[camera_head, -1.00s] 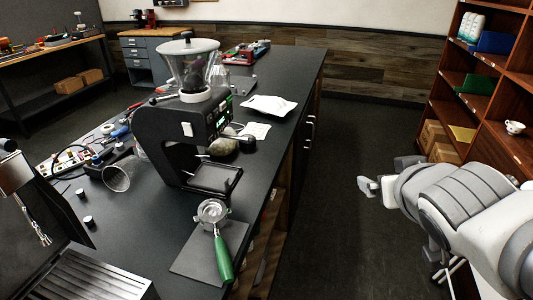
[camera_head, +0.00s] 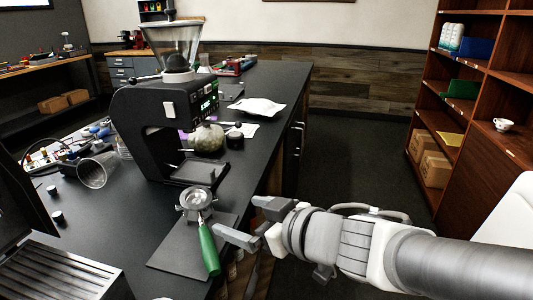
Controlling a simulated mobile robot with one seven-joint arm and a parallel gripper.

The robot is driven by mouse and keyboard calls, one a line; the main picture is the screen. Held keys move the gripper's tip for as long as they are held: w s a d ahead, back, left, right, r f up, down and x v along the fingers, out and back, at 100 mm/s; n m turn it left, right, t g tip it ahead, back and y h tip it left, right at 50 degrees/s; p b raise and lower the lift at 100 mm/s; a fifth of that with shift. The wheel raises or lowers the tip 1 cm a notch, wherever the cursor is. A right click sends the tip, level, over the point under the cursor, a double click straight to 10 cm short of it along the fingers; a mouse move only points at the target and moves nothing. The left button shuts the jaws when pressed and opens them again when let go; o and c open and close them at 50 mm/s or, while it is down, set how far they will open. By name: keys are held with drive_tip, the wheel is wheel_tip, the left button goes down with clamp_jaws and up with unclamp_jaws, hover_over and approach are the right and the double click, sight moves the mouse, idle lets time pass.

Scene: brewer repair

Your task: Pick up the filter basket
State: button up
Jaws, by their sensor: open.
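The filter basket (camera_head: 195,197) appears as the round metal ring in the head of a portafilter with a green handle (camera_head: 209,249). The portafilter lies on a dark mat (camera_head: 173,256) near the counter's right edge, handle toward me. I cannot tell whether the basket is a separate piece from the portafilter head. My gripper (camera_head: 236,220) is open and empty. Its two fingers point left, just right of the portafilter, and appear near the counter's edge. From this single view I cannot tell its exact height above the mat.
A black grinder (camera_head: 165,125) with a clear hopper stands behind the portafilter. A clear glass (camera_head: 97,171) lies tipped on the left of the counter. A slatted metal tray (camera_head: 60,270) is at front left. The floor aisle (camera_head: 365,150) on the right is clear.

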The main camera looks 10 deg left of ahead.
drive_tip(key=shift+w+a+p, duration=0.9)
drive_tip(key=shift+a+p, duration=0.15)
drive_tip(key=shift+a, duration=0.1)
drive_tip(key=p, duration=0.6)
approach(193, 198)
drive_tip(key=shift+x, duration=3)
drive_tip(key=shift+d+f, duration=0.1)
drive_tip(key=c, duration=1.2)
